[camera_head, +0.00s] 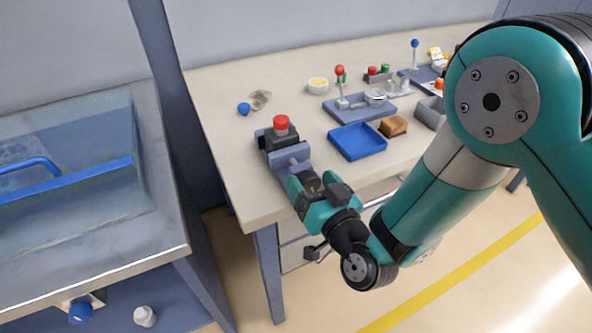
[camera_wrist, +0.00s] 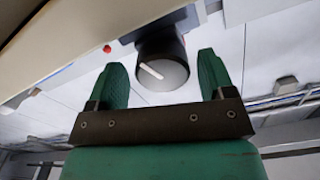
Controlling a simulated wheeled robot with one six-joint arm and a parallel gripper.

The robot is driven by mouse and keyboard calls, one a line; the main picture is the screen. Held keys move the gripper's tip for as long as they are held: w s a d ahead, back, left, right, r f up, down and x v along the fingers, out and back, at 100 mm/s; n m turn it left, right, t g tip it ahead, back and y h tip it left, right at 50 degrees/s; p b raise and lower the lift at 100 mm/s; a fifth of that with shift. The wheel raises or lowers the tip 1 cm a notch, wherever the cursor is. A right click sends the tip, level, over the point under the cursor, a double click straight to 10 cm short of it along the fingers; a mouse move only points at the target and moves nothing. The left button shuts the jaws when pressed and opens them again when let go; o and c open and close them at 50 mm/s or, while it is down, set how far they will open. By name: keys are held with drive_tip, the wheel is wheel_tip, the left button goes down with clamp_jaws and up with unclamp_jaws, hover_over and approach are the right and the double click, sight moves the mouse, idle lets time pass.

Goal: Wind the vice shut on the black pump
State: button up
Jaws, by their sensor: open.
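The grey-blue vice (camera_head: 290,157) stands at the near left corner of the workbench. The black pump (camera_head: 276,140) with a red cap (camera_head: 281,122) sits upright between its jaws; I cannot tell how tightly. My gripper (camera_head: 308,186) is at the near end of the vice and covers its winding knob there. In the wrist view my gripper (camera_wrist: 162,62) is open, with one green finger on each side of the black round knob (camera_wrist: 165,72). A slanted white line marks the knob's face. Narrow gaps show between knob and fingers.
A blue tray (camera_head: 357,142), a brown block (camera_head: 393,126) and a grey plate with a lever (camera_head: 350,106) lie right of the vice. A water tank (camera_head: 70,170) stands left across a gap.

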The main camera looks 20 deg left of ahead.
drive_tip(key=shift+a, duration=0.15)
drive_tip(key=c, duration=0.9)
drive_tip(key=shift+f+m+b, duration=0.1)
drive_tip(key=shift+m+b, duration=0.45)
drive_tip(key=shift+m, duration=0.15)
drive_tip(key=shift+c, duration=0.2)
drive_tip(key=o, duration=0.9)
drive_tip(key=shift+s, duration=0.1)
drive_tip(key=shift+o, duration=0.2)
